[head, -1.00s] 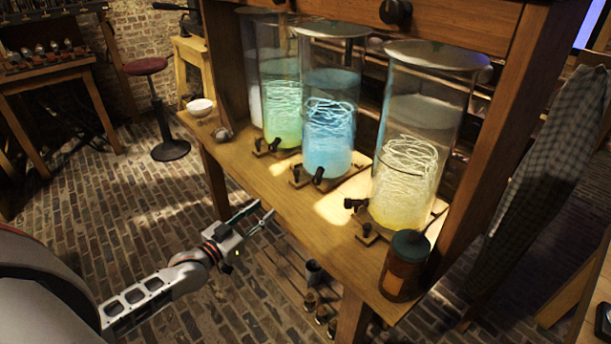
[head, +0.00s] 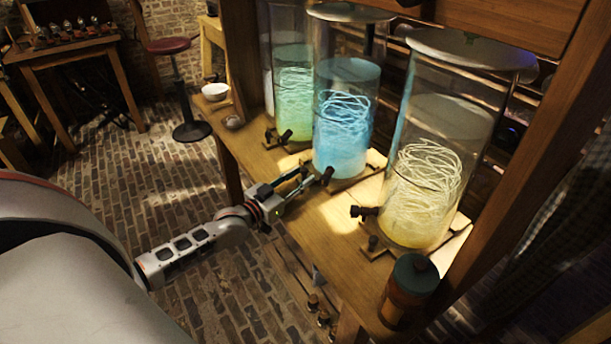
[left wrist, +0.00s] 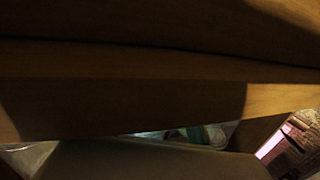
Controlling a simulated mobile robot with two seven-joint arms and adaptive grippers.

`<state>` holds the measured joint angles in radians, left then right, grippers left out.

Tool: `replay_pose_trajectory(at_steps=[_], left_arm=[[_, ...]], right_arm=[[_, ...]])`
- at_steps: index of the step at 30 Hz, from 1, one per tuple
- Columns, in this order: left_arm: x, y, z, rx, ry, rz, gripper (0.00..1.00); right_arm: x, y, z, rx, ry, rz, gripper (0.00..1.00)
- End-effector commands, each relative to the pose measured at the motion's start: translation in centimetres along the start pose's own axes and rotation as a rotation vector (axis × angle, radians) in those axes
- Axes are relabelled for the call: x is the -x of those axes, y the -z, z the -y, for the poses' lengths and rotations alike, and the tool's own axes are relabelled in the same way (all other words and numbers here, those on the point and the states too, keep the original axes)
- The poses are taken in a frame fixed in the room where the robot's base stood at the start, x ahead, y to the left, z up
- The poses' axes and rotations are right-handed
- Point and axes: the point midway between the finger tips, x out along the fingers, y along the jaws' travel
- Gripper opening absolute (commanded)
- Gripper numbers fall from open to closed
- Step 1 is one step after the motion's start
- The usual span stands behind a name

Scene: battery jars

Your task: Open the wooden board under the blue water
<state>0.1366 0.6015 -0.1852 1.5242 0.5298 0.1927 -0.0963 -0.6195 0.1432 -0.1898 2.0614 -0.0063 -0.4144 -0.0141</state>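In the head view the jar of blue water (head: 343,130) stands in the middle of a row of three, on a small wooden board (head: 376,160). A dark tap (head: 327,176) sticks out at its front. My left gripper (head: 308,181) is at the front of this board, close to the tap. Its fingers look apart. They hide the board's front left part, and I cannot tell whether they touch it. My right gripper is not in view.
A green jar (head: 293,105) stands left of the blue one and a yellow jar (head: 425,190) right of it, both with taps. A white bowl (head: 215,91) sits at the left end.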

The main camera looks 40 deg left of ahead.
Motion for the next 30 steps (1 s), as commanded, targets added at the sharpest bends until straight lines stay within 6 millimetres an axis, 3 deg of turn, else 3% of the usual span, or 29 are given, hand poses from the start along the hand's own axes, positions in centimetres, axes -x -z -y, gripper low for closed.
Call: replay_pose_trajectory(at_steps=[6,16,20,30], left_arm=[[-1.8,-0.1,0.0,0.0,0.0,0.001,0.31],[-2.0,0.0,0.0,0.0,0.0,0.0,0.31],[-2.0,0.0,0.0,0.0,0.0,0.0,0.0],[-1.7,0.1,0.1,-0.001,0.0,0.0,0.0]], right_arm=[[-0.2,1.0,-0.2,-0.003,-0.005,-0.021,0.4],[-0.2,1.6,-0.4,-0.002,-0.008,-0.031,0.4],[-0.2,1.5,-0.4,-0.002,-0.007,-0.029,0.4],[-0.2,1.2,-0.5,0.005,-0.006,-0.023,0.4]])
